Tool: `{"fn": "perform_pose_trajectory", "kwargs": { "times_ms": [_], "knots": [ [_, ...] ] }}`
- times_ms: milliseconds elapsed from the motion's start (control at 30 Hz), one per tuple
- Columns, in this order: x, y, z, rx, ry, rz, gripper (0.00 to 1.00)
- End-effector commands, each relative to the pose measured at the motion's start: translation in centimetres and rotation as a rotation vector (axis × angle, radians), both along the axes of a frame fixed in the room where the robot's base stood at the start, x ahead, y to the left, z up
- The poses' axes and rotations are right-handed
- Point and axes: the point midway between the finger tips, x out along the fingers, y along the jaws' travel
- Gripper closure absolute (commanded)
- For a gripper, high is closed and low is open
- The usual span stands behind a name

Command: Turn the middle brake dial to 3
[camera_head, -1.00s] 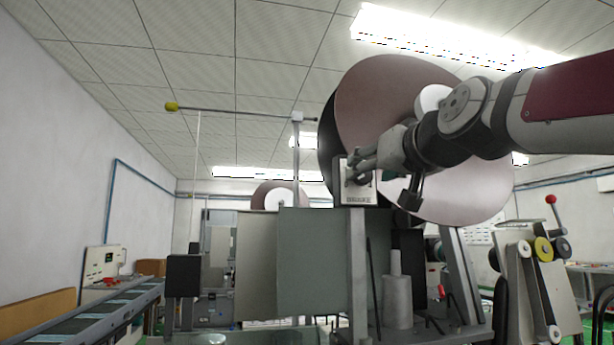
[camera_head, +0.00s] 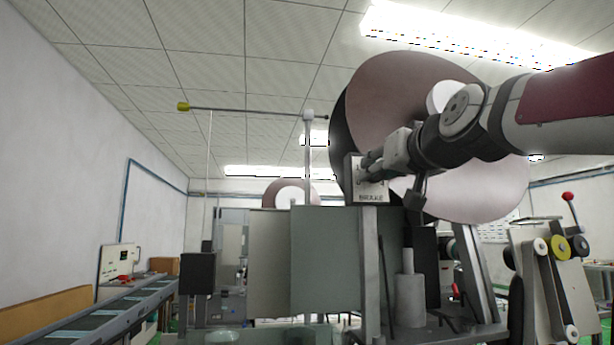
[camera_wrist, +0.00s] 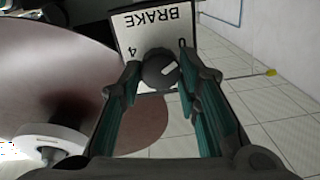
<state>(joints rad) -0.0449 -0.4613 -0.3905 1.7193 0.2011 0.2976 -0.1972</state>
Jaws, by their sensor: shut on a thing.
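The brake dial (camera_wrist: 160,70) is a round dark knob with a pale pointer mark, on a white plate (camera_wrist: 125,32) lettered BRAKE. In the wrist view the plate appears upside down, with a 4 at the left and a 0 at the right. The pale mark points toward the upper right, on the 0 side. My gripper (camera_wrist: 158,75) has its fingers on either side of the dial and is shut on it. In the head view my gripper (camera_head: 372,166) is at the brake plate (camera_head: 368,198), and the dial is hidden behind it.
A large brownish roll (camera_head: 410,100) stands right behind the plate and my arm. Grey panels (camera_head: 325,258) hang below left. A conveyor (camera_head: 110,315) runs along the left wall. A roller stand with a red-knobbed lever (camera_head: 568,197) is at the right.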

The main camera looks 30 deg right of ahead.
Motion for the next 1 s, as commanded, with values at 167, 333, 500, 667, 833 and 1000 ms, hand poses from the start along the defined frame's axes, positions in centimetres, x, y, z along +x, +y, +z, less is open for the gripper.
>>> {"fn": "perform_pose_trajectory", "kwargs": {
  "times_ms": [167,333,500,667,833,1000],
  "knots": [
    [0.01,-0.03,-0.04,0.047,-0.014,-0.001,0.97],
    [0.01,-0.08,-0.07,0.145,-0.043,-0.002,0.97],
    [0.01,-0.13,-0.14,0.287,-0.083,-0.002,0.97],
    [0.01,-0.12,-0.15,0.433,-0.125,-0.002,0.97],
    [-0.01,-0.18,-0.16,0.590,-0.170,-0.003,0.97],
    [-0.04,-0.18,-0.17,0.745,-0.214,-0.004,0.97]
  ]
}}
